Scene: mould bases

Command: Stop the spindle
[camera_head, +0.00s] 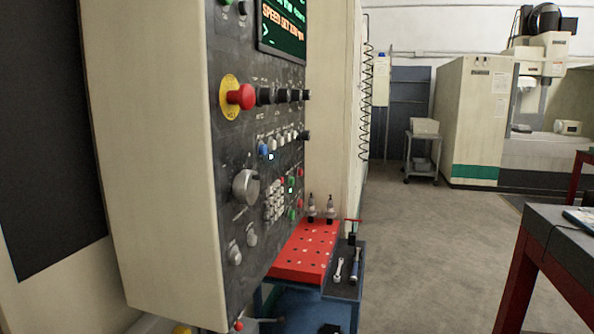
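A machine control panel (235,155) fills the left of the view, seen at a steep angle. A large red mushroom button (241,97) sits on a yellow disc near its left edge. Above it is a screen (283,28) with orange and green text, reading roughly "SPEED SET". A blue button (263,150) and a big grey rotary knob (245,187) are below. Small green buttons (292,182) and red buttons (300,173) sit at the right edge. Labels are too small to read. The spindle is not identifiable. Neither gripper shows.
A dark-topped table with red legs (512,275) is at the right. Another machine (475,110) stands at the back. The grey floor (430,250) between is clear.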

